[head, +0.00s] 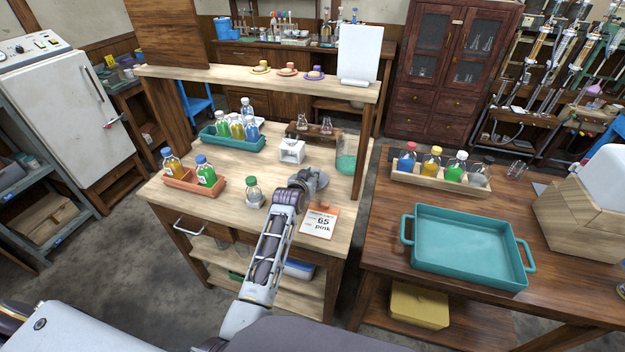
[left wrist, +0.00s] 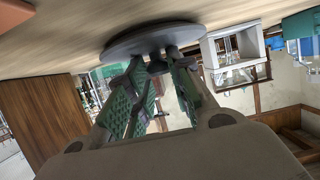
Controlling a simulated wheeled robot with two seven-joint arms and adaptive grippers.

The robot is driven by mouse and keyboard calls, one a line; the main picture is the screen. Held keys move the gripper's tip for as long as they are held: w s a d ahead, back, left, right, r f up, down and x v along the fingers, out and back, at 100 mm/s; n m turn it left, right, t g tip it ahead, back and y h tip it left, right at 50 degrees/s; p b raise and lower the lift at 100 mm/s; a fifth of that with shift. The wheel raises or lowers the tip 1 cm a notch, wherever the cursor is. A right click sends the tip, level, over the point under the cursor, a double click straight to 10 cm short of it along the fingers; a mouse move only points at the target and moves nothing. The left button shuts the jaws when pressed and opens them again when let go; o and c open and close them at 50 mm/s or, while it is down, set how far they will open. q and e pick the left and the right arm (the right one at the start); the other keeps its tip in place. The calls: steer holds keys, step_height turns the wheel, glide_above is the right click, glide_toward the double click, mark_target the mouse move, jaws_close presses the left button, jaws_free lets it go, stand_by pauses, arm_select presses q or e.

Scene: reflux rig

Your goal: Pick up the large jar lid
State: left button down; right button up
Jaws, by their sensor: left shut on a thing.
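The large jar lid (head: 321,180) is a grey disc with a knob, at the front of the light wooden table. In the left wrist view the lid (left wrist: 128,40) shows as a dark grey disc close to the tabletop. My left gripper (head: 306,181) is shut on its knob; the green finger pads flank the knob in the left wrist view (left wrist: 155,68). I cannot tell whether the lid touches the table. The large glass jar (head: 346,160), with teal liquid and an open top, stands behind and to the right of the lid. My right gripper is not in view.
A green-capped bottle (head: 253,193) stands left of the gripper, and an orange-edged card (head: 319,223) lies in front. A white frame-like device (head: 291,151) stands behind. An orange tray (head: 178,184) holds bottles. A shelf post (head: 362,150) rises right of the jar.

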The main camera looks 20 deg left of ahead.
arm_select(q)
steer(key=shift+s+f, duration=0.15)
steer(key=shift+f, duration=0.15)
step_height(320, 180, up, 10)
stand_by(0.4)
steer(key=shift+r, duration=0.15)
stand_by(0.4)
